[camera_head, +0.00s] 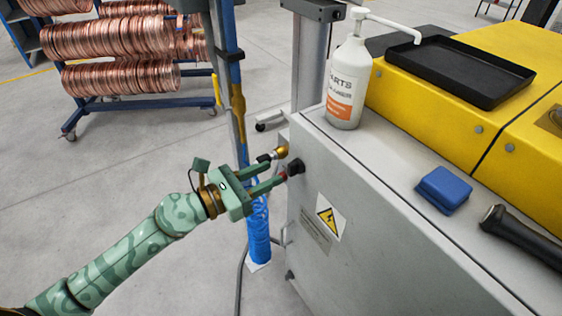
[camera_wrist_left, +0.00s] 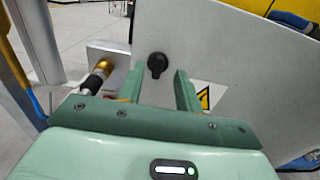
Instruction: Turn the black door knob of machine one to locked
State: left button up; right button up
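The black door knob (camera_head: 295,167) sits on the side of the grey metal cabinet (camera_head: 350,200), near its upper left corner. My left gripper (camera_head: 279,168) is open, and its two green fingers point at the knob. In the left wrist view, the knob (camera_wrist_left: 157,65) shows just beyond and between the fingertips (camera_wrist_left: 158,80), and the gripper is not closed on it. I cannot tell exactly how much gap is left. The knob's pointer looks roughly upright in the wrist view. My right gripper is not in view.
A brass fitting (camera_head: 281,151) with a hose stands left of the knob, near the upper finger. A blue post (camera_head: 226,60) and a blue coiled hose (camera_head: 258,215) are close behind the gripper.

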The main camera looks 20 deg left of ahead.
aim_at(288, 165)
pick_arm(q)
jog(key=x, duration=0.4)
jog(key=shift+d, duration=0.1)
jog(key=shift+w+d, duration=0.2)
jog(key=shift+w, duration=0.05)
jog(key=shift+f, duration=0.1)
grip_shut()
